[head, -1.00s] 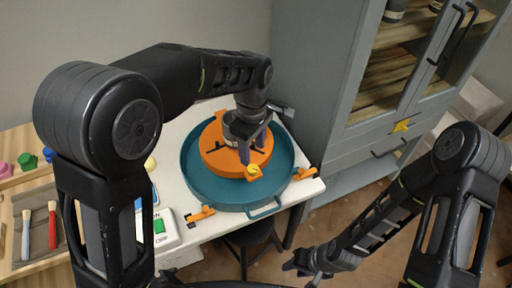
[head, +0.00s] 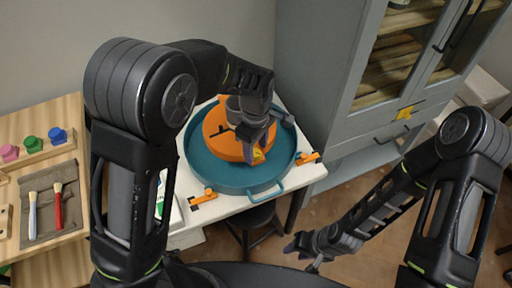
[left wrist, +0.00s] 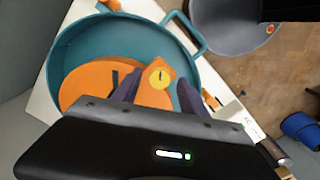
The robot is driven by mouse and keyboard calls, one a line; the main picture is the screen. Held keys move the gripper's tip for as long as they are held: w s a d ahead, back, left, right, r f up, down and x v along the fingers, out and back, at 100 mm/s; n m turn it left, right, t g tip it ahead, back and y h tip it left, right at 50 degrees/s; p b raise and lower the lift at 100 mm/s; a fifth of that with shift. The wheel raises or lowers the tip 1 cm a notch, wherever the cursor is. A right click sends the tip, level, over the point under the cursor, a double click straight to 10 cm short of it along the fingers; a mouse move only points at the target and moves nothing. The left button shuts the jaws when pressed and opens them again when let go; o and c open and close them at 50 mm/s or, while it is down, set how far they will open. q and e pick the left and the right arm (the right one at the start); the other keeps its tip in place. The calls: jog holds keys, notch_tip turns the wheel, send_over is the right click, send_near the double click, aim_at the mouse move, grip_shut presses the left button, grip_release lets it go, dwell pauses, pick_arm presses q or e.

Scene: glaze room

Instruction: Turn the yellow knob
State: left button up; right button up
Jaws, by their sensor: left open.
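My left gripper (head: 255,150) is over the front of the orange disc.
Orange clamps (head: 203,198) flank the basin's front. A teal handle (head: 266,190) sticks out over the table edge. A stool (head: 254,222) stands below. A grey cabinet (head: 352,130) is close on the right.

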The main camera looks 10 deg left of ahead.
pick_arm(q)
jog(key=shift+f, duration=0.35)
jog(key=shift+c, duration=0.5)
grip_shut()
